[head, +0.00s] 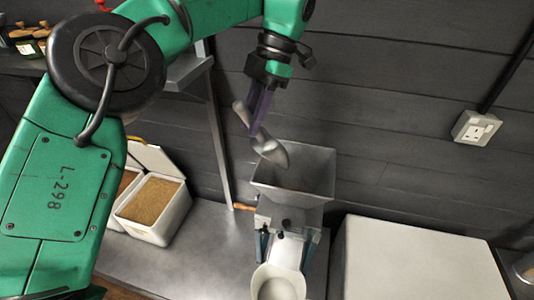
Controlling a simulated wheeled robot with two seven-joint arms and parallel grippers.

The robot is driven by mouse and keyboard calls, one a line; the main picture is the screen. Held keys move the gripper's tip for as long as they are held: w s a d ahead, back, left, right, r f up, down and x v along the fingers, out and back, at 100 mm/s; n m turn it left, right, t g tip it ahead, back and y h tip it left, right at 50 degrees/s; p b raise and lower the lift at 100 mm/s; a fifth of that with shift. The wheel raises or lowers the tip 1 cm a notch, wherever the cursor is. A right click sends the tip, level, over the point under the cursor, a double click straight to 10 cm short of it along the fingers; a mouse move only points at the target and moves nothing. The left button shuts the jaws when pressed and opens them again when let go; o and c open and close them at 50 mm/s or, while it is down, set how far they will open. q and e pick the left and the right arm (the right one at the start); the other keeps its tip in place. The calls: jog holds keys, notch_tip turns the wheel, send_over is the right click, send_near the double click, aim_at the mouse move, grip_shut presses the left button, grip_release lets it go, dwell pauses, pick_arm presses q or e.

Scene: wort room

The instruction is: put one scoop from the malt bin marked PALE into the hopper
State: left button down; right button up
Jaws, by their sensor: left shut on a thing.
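My left gripper (258,112) points down and is shut on a grey metal scoop (273,152). The scoop is tilted, its head low and to the right, over the back left part of the hopper's opening. Whether grain lies in it I cannot tell. The grey, flared hopper (318,192) stands on the bench just below the scoop. An open white bin (150,232) of tan grain stands left of the hopper. A second bin of grain (128,180) shows partly behind my left arm. No PALE mark is readable. My right gripper is out of view.
A white bowl (263,290) sits in front of the hopper's base. A large white box (415,260) stands to the right. A shelf (188,72) with a post is at upper left, and a wall socket (477,128) is at right. Grey bench (205,255) is clear between bin and hopper.

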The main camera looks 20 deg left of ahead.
aim_at(237, 102)
pick_arm(q)
jog(key=t+h+b, duration=0.2)
jog(key=b, duration=0.3)
jog(key=r+t+h+b, duration=0.1)
jog(key=t+h+b, duration=0.1)
jog(key=b, duration=0.4)
jog(key=s+a+r+t+h+b, duration=0.1)
jog(key=t+h+b, duration=0.1)
jog(key=b, duration=0.4)
jog(key=shift+s+a+t+h, duration=0.1)
jog(key=shift+t+h, duration=0.2)
jog(key=shift+t, duration=0.3)
jog(key=shift+r+b, duration=0.2)
jog(key=shift+b, duration=0.25)
jog(key=shift+r, duration=0.2)
